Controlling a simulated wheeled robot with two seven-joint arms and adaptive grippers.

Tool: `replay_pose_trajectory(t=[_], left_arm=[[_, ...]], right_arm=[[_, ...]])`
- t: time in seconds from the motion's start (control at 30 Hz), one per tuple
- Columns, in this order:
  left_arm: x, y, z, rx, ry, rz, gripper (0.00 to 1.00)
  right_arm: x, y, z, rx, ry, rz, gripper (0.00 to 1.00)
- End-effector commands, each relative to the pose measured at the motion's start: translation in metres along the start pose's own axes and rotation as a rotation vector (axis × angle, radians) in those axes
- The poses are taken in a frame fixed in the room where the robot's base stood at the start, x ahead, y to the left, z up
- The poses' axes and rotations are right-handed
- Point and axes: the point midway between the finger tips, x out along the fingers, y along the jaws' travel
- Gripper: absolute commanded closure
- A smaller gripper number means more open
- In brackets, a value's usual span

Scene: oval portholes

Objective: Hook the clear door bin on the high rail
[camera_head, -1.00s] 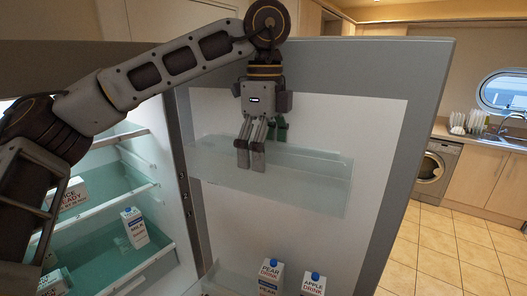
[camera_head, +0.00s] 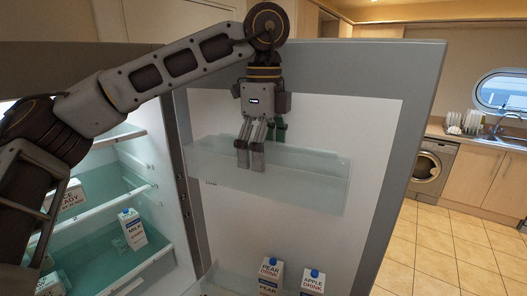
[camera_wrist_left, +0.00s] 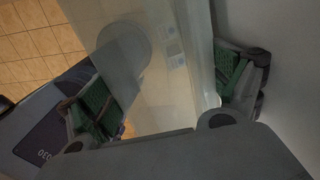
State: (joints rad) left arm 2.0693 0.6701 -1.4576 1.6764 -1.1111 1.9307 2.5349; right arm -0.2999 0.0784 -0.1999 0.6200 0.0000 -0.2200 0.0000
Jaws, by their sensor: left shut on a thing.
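The clear door bin (camera_head: 310,175) is a long, see-through tray in front of the white inner face of the open fridge door (camera_head: 375,130). My left gripper (camera_head: 251,160) comes down from above and is shut on the bin's wall, left of its middle. In the left wrist view the bin (camera_wrist_left: 165,70) runs between the two green-padded fingers of the gripper (camera_wrist_left: 165,95). The high rail is not clearly made out; a small dark mark shows on the door below the bin's left part. I cannot tell whether the bin touches the door. My right gripper is not in view.
A pear drink carton (camera_head: 270,277) and an apple drink carton (camera_head: 312,283) stand low on the door. The fridge at left holds a milk carton (camera_head: 132,228) and other cartons on its shelves. Open tiled floor (camera_head: 440,250) lies right of the door.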

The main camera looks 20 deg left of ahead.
Motion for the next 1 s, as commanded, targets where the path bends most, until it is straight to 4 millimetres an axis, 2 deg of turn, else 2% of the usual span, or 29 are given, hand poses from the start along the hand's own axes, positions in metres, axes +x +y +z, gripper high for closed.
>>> replay_pose_trajectory(t=[1.0], left_arm=[[-0.001, -0.015, -0.004, 0.0, 0.001, -0.002, 0.38]], right_arm=[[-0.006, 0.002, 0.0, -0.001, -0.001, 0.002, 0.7]])
